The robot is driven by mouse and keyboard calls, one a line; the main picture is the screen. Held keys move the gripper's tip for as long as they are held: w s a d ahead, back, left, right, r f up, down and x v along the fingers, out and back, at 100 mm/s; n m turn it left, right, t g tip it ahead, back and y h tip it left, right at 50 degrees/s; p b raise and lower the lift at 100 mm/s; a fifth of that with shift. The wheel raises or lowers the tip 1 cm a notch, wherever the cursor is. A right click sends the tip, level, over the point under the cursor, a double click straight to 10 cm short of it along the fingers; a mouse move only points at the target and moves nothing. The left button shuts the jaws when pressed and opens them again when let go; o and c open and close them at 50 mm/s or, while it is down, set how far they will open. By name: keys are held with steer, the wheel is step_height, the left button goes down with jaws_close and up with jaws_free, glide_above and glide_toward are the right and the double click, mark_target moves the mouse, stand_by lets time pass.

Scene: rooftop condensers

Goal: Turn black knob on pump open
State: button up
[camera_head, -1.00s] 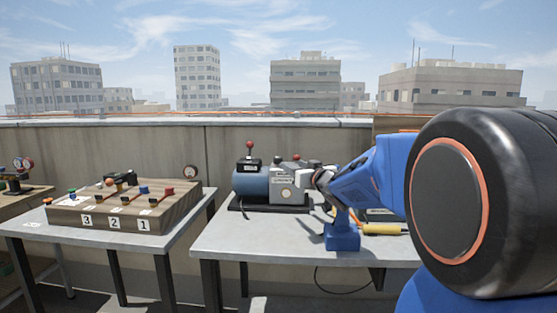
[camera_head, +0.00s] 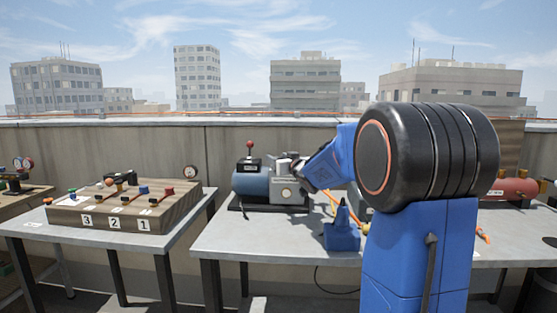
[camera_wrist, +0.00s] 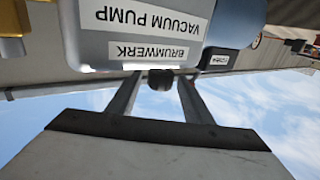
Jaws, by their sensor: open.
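The vacuum pump (camera_head: 252,184), with a blue motor and a grey block, stands on the middle table. In the wrist view its grey housing (camera_wrist: 85,45) appears upside down, with "VACUUM PUMP" and "BRUMWERK" labels. A small black knob (camera_wrist: 160,80) projects from the housing's edge. My gripper (camera_wrist: 159,88) is open, with one finger on each side of the knob and a gap visible on both sides. In the head view my gripper (camera_head: 296,166) is at the pump's upper right; I cannot make out the knob there.
A red-knobbed lever (camera_head: 250,148) stands on the motor. A blue bottle (camera_head: 342,235) stands right of the pump, below my arm. A wooden valve panel (camera_head: 115,208) numbered 3, 2, 1 sits on the left table. A red tank (camera_head: 515,188) is at the right.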

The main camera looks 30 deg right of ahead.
steer(key=c, duration=1.1)
steer(key=shift+o, duration=0.2)
steer(key=shift+d+n+y, duration=0.1)
steer(key=shift+n+y, duration=0.4)
steer(key=shift+y, duration=0.3)
steer(key=n+y, duration=0.2)
steer(key=y, duration=0.1)
steer(key=n+g+y, duration=0.1)
steer(key=n+y, duration=0.1)
steer(key=y, duration=0.1)
steer(key=shift+w+d+f, duration=0.1)
steer(key=shift+d, duration=0.05)
steer(key=shift+n+g+y, duration=1.6)
steer(key=shift+n+y, duration=0.3)
steer(key=shift+y, duration=0.7)
steer(key=o, duration=1.1)
steer(key=shift+c, duration=0.2)
